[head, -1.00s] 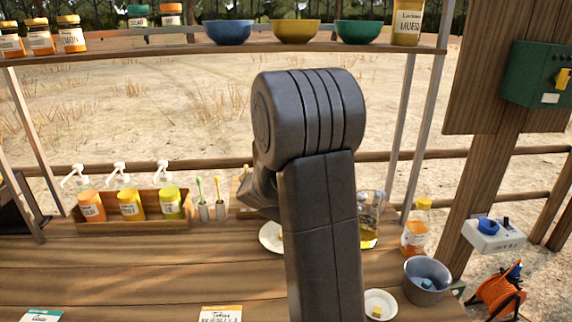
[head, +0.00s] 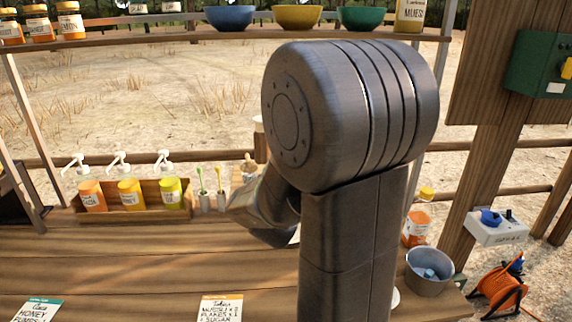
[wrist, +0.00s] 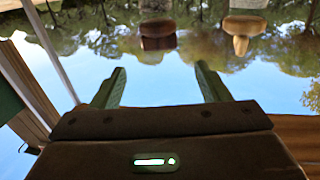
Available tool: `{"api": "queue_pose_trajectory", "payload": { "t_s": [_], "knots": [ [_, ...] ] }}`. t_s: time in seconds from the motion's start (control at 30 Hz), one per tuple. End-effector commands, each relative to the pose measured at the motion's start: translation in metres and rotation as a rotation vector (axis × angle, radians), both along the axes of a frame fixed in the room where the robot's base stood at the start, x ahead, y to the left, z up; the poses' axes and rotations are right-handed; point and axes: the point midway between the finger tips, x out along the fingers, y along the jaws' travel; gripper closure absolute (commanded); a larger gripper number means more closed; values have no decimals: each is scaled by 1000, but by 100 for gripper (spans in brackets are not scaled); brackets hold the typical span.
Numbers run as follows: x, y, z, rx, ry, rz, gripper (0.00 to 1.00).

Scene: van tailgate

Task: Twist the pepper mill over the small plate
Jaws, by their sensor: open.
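In the wrist view, which is upside down, my gripper (wrist: 160,78) is open, with its two green fingers apart and nothing between them. Beyond the fingertips are a dark brown rounded wooden top (wrist: 157,34) and a pale wooden top with a narrow stub (wrist: 242,32). Both are apart from the fingers. I cannot tell which one belongs to the pepper mill. In the head view my arm hides the gripper and the mill. A sliver of a white plate (head: 296,237) shows behind my arm; I cannot tell if it is the small plate.
A crate (head: 130,214) of sauce bottles with several pumps behind it stands at the back left. A grey bucket (head: 428,272) and an orange-labelled jar (head: 416,228) stand at the right. Two order cards (head: 220,308) (head: 38,309) lie in front. The left middle counter is clear.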

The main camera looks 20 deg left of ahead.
Motion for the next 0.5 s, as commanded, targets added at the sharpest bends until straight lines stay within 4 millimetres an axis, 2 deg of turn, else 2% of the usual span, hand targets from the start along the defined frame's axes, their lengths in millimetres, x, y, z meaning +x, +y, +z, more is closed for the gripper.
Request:
{"api": "queue_pose_trajectory", "payload": {
  "t_s": [0.1,0.2,0.5],
  "knots": [
    [-17,-4,0,2,-2,2,31],
    [-24,-7,0,0,-1,1,31],
    [-29,-8,0,-1,0,0,31]
  ]
}}
